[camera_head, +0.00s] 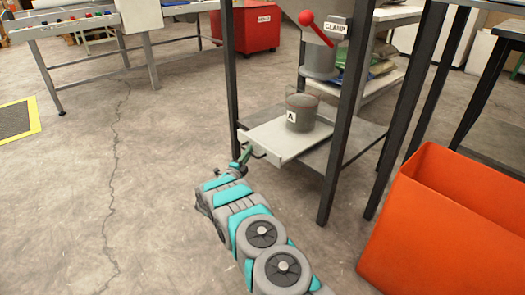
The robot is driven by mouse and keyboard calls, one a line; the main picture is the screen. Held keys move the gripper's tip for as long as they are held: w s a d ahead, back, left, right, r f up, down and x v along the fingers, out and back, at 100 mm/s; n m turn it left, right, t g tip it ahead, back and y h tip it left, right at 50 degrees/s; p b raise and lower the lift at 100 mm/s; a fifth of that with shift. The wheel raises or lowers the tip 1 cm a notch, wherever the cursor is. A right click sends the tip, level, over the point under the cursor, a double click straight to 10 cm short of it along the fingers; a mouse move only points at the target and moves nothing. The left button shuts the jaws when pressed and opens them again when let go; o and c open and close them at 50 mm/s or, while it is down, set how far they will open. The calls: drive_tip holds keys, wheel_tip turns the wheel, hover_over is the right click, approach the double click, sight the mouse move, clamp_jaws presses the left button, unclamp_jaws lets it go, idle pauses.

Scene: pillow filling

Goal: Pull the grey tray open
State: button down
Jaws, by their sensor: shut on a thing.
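The light grey tray (278,148) juts out of the dark metal frame, above its lower shelf. A grey pot marked A (301,112) stands upright on the tray. My gripper (244,156) is at the tray's front left edge, shut on what looks like its handle. The fingers are small in this view, and the exact hold is hard to make out. My arm reaches up from the bottom of the picture to the tray.
A red lever (315,28) by a CLAMP sign (336,27) is above the tray. Dark posts (347,125) flank the tray. An orange bin (445,225) stands at the right. A red box (258,28) is behind.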

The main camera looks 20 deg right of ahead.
drive_tip(key=s+a, duration=0.5)
drive_tip(key=a, duration=0.8)
drive_tip(key=s+a, duration=0.4)
drive_tip(key=a, duration=0.9)
drive_tip(key=shift+s+a+p, duration=0.35)
drive_tip(key=shift+a+p, duration=0.05)
drive_tip(key=shift+f, duration=0.1)
drive_tip(key=c, duration=0.9)
unclamp_jaws()
drive_tip(key=v, duration=0.7)
drive_tip(key=shift+s+a, duration=0.25)
drive_tip(key=shift+a, duration=0.05)
